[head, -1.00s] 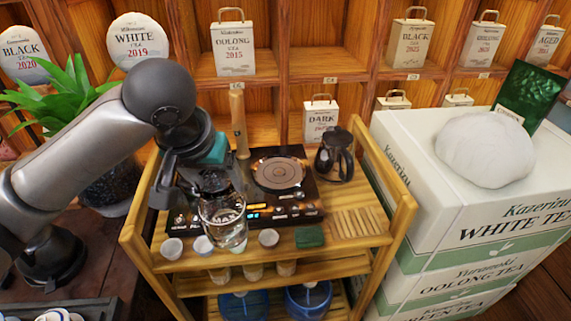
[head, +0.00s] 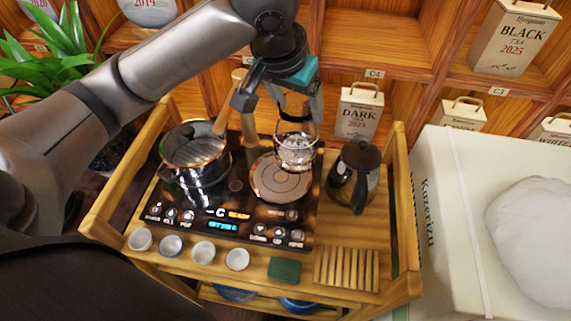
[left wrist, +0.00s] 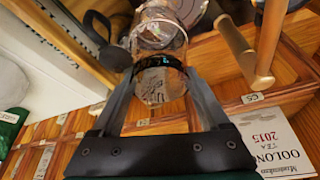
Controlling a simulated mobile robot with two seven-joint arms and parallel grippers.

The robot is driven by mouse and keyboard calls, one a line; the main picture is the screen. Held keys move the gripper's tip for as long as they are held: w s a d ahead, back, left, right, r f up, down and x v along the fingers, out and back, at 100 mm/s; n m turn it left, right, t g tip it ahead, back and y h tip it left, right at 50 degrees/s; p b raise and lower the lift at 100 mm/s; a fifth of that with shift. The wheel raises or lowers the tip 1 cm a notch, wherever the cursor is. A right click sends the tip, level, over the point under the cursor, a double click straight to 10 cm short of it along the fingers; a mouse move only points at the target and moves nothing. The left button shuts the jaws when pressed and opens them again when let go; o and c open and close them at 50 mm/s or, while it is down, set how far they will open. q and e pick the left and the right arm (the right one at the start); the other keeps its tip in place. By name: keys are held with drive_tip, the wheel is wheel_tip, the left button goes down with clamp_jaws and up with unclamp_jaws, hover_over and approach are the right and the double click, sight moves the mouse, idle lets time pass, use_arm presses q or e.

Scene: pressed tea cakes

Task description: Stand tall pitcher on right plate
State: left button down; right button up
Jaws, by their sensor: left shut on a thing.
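The clear glass pitcher (head: 296,152) is held by my left gripper (head: 297,112), whose fingers are shut around it. In the head view it overlaps the far right part of the round right plate (head: 275,186) of the black cooker; I cannot tell the exact gap beneath it. The right plate is otherwise bare. In the left wrist view the pitcher (left wrist: 160,45) sits between the fingertips of my left gripper (left wrist: 160,68), with a dark band around it. My right gripper is not in view.
A pot (head: 195,160) with a glass lid covers the left plate. A dark lidded jug (head: 352,178) stands close on the right of the cooker. Several small cups (head: 203,252), a green block (head: 284,270) and a slatted wooden rack (head: 346,268) line the front. Shelves rise behind.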

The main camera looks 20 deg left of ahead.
use_arm(q)
drive_tip(key=w+a+r+m+h+p, duration=0.15)
drive_tip(key=a+r+m+p, duration=0.3)
drive_tip(key=r+p, duration=0.7)
wheel_tip(320, 180, down, 22)
drive_tip(key=shift+d+p, duration=0.2)
drive_tip(key=shift+p, duration=0.2)
drive_tip(key=shift+s+f+m, duration=0.1)
drive_tip(key=shift+f+m, duration=0.05)
drive_tip(key=shift+m, duration=0.1)
drive_tip(key=shift+f, duration=0.1)
unclamp_jaws()
drive_tip(key=shift+f, duration=0.1)
